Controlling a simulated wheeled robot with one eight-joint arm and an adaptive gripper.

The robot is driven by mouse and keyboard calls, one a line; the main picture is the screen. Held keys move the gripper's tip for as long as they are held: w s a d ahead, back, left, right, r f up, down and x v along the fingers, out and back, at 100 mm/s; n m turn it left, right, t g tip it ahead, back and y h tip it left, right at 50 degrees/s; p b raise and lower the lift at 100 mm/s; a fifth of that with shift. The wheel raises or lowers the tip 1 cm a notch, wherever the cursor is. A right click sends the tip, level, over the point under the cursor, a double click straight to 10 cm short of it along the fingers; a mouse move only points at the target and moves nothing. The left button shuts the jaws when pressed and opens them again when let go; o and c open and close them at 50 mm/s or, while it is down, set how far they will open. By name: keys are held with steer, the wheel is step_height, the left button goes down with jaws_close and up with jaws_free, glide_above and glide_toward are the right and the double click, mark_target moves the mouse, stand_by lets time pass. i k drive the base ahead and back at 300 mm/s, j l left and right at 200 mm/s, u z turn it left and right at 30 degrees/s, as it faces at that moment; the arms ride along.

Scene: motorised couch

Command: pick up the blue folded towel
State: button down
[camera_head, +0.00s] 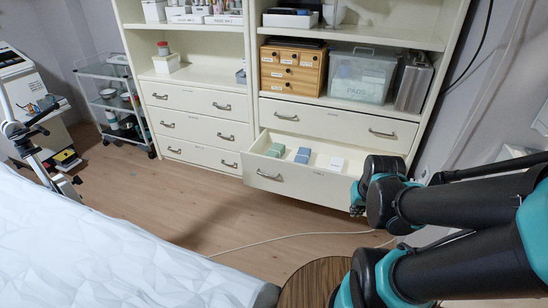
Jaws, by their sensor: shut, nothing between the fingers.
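The blue folded towel (303,155) appears as a small blue block in the open drawer (296,181) of the right-hand cabinet. It lies between a green folded item (275,150) on its left and a white one (336,164) on its right. My arm reaches in from the right. My gripper (356,206), at the arm's dark end, is beside the drawer's right front corner, to the right of the towel and apart from it. It is shut and empty. Its fingers are small and partly hidden by my wrist.
Shut drawers (337,124) are above and left of the open one. A clear bin (361,76) and a wooden drawer box (292,68) stand on the shelf above. A white bed (90,250) and a round wooden top (312,284) are in front. A cable (290,236) crosses the clear floor.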

mark_target(303, 156)
steer(key=i+l+u, duration=0.15)
steer(key=l, duration=0.15)
steer(key=i+l+u, duration=0.25)
steer(key=l, duration=0.35)
steer(key=i+l+u, duration=0.15)
steer(key=l, duration=0.2)
steer(key=i+l+u, duration=0.15)
steer(key=l, duration=0.2)
